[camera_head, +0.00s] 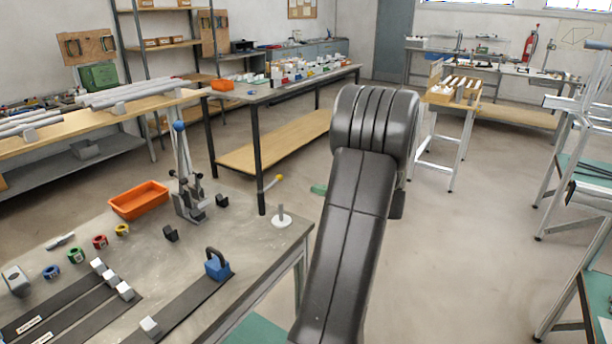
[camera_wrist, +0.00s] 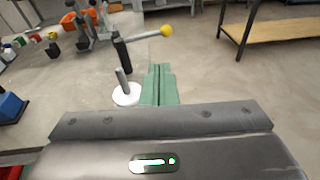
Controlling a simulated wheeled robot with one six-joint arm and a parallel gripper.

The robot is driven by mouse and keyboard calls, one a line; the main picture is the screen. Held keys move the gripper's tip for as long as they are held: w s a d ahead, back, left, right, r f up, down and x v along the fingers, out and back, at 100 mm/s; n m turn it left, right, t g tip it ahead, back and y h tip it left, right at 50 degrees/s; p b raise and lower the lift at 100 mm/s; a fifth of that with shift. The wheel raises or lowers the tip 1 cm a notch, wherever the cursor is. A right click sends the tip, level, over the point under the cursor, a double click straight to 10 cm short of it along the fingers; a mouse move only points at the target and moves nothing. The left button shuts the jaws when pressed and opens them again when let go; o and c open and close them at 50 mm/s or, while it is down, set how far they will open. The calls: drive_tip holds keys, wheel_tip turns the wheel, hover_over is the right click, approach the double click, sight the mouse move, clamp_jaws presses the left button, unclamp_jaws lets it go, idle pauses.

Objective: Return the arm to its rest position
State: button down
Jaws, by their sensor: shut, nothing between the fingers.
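My gripper (camera_wrist: 158,70) shows in the wrist view as two green fingers pressed together, with nothing between them. Its green tip (camera_head: 318,189) shows in the head view past the bench's right end, left of my dark arm. My arm rises in the middle of the head view and bends at the top; its links hide most of the gripper. In the wrist view, a white round base with a grey post (camera_wrist: 126,95) appears just left of the fingers. A lever with a yellow knob (camera_wrist: 166,31) appears beyond them.
The near bench (camera_head: 262,246) bears an orange bin (camera_head: 139,200), a grey toggle clamp (camera_head: 188,196), a blue block with a black handle (camera_head: 217,265) and several coloured rings. The white base with its post (camera_head: 281,217) stands near its right corner. Open floor (camera_head: 460,250) lies right of my arm.

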idle(0.3)
drive_tip(key=s+a+p+x, duration=0.1)
drive_tip(key=x, duration=1.2)
drive_tip(key=shift+a, duration=0.25)
drive_tip(key=shift+f, duration=0.15)
drive_tip(key=shift+w, duration=0.1)
